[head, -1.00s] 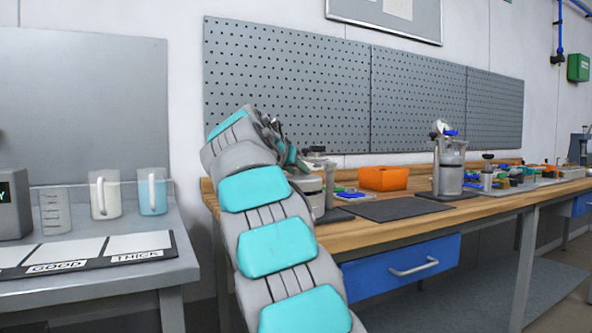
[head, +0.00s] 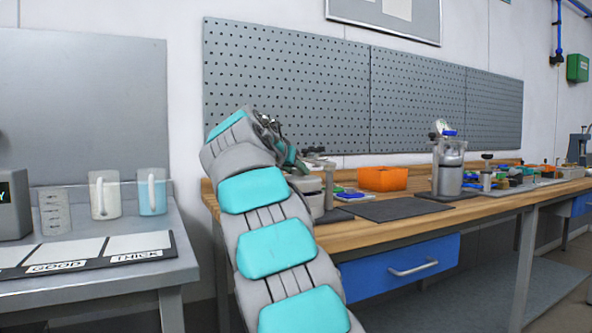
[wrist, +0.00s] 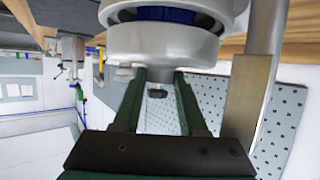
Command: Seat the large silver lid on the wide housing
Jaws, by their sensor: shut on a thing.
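My gripper (wrist: 160,92) has dark green fingers, shut on the small knob of the large silver lid (wrist: 160,48) in the wrist view. The lid is a pale grey disc at the fingertips. Beyond it are a dark gap, a blue ring and the pale rim of what looks like the wide housing (wrist: 236,10). I cannot tell whether lid and housing touch. In the head view my gripper (head: 290,158) is small and partly hidden by my arm. The pale housing (head: 305,184) shows just beside it on the wooden bench; the lid cannot be made out there.
A grey post (wrist: 250,95) stands close to the right of the fingers. An orange bin (head: 383,178), a dark mat (head: 396,210) and a metal canister (head: 449,172) are farther right. A pegboard (head: 290,85) stands behind the bench.

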